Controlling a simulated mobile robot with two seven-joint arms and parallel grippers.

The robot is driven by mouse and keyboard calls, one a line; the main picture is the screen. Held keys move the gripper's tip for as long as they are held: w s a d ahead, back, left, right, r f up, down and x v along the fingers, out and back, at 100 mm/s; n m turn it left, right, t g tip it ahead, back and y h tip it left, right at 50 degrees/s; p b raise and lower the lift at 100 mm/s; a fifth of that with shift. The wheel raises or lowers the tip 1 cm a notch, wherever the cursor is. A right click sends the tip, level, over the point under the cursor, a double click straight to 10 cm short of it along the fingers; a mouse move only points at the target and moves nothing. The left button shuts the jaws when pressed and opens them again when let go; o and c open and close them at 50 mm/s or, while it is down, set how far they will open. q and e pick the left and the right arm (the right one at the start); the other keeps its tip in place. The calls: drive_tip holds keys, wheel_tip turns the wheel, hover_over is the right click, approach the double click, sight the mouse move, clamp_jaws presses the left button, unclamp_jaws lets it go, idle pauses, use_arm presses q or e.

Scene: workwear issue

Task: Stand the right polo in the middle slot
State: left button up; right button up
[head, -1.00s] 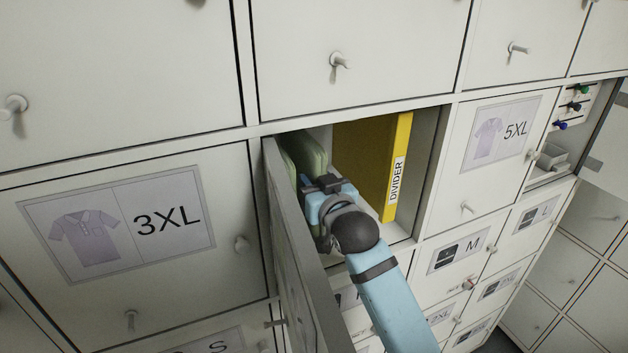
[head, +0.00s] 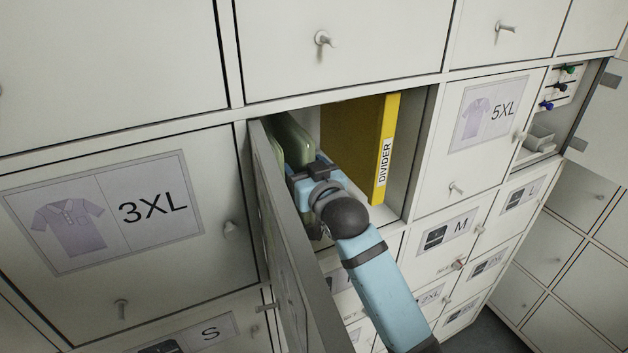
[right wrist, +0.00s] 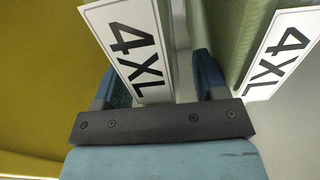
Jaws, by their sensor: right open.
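Two green folded polos stand on edge at the left of the open compartment: the right polo (head: 295,138), nearer the divider, and the left polo (head: 275,150). Each bears a white 4XL label in the right wrist view, the right polo's label (right wrist: 130,45) on the left and the left polo's label (right wrist: 286,50) on the right. My right gripper (head: 309,168) is inside the compartment mouth, open. In the right wrist view its fingers (right wrist: 156,75) stand on either side of the right polo's label; contact cannot be told. My left gripper is out of view.
A yellow divider (head: 386,145) stands right of the polos, with bare space between. The open locker door (head: 285,245) lies close left of my right arm. Closed lockers surround the opening; the 5XL door (head: 487,120) is to the right.

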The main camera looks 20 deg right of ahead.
drive_tip(key=s+d+b, duration=0.2)
drive_tip(key=s+d, duration=0.1)
drive_tip(key=s, duration=1)
drive_tip(key=s+f+g+p, duration=0.1)
drive_tip(key=s+f+g, duration=0.1)
drive_tip(key=f, duration=0.7)
drive_tip(key=s+f+g, duration=0.1)
drive_tip(key=s+f, duration=0.2)
drive_tip(key=f, duration=0.6)
drive_tip(key=s+d+f+g+p, duration=0.1)
drive_tip(key=s+d+f+g, duration=0.2)
drive_tip(key=s+f, duration=1.1)
wheel_tip(320, 180, down, 4)
drive_tip(key=shift+s+f+n+g, duration=0.1)
drive_tip(key=shift+s+n+g, duration=0.1)
drive_tip(key=shift+n+g, duration=0.15)
